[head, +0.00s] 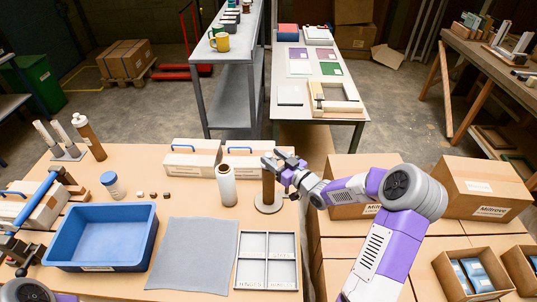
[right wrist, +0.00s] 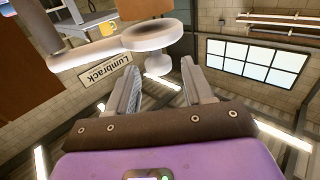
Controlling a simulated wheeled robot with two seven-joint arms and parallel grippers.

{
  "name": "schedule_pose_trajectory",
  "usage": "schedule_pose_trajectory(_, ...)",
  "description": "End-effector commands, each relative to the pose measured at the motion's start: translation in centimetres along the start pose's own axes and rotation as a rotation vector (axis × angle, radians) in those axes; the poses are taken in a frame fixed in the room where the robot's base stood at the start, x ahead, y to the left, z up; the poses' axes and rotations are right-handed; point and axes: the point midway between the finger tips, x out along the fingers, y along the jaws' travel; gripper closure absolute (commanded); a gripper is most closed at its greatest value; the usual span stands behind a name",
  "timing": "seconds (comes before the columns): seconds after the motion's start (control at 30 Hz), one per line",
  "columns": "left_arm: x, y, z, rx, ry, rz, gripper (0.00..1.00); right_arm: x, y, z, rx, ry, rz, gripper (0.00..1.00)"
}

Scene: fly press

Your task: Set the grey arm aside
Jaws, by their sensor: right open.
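My right gripper (head: 284,160) is open at the top of a brown upright post (head: 268,188) with a round grey base. In the right wrist view its two fingers (right wrist: 160,95) stand apart with nothing between them. That view also shows a pale grey arm-like piece (right wrist: 95,50) with a ring end and a rounded knob, beyond the fingertips. I cannot tell for sure where this grey piece lies in the head view. Part of my left arm shows at the bottom left. Its gripper is not clearly made out beside the dark parts there.
On the bench are a blue bin (head: 100,262), a grey mat (head: 195,255), a divided tray (head: 268,260), a white bottle (head: 225,186) and white boxes (head: 192,158) with blue handles. Cartons (head: 482,190) stand at right. The mat looks bare.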

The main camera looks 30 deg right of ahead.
Motion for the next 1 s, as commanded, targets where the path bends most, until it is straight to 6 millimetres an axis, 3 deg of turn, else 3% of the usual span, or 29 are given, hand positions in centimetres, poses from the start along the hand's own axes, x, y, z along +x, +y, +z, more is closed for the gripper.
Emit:
schedule_pose_trajectory(0.2, -0.2, 0.1, 0.0, 0.0, 0.001, 0.0, 0.57, 2.2, -0.1, 0.0, 0.002, 0.0, -0.001, 0.48)
schedule_pose_trajectory(0.5, -0.2, 0.1, 0.0, 0.0, 0.001, 0.0, 0.57, 2.4, 0.0, 0.0, 0.001, -0.001, 0.0, 0.48)
schedule_pose_trajectory(0.83, -0.2, 0.1, 0.0, 0.0, 0.001, 0.0, 0.57, 2.4, 0.0, 0.0, 0.0, 0.001, 0.0, 0.99)
schedule_pose_trajectory(1.0, -0.2, 0.1, 0.0, 0.0, 0.001, 0.0, 0.57, 2.4, 0.0, -0.1, 0.0, 0.003, 0.0, 1.0)
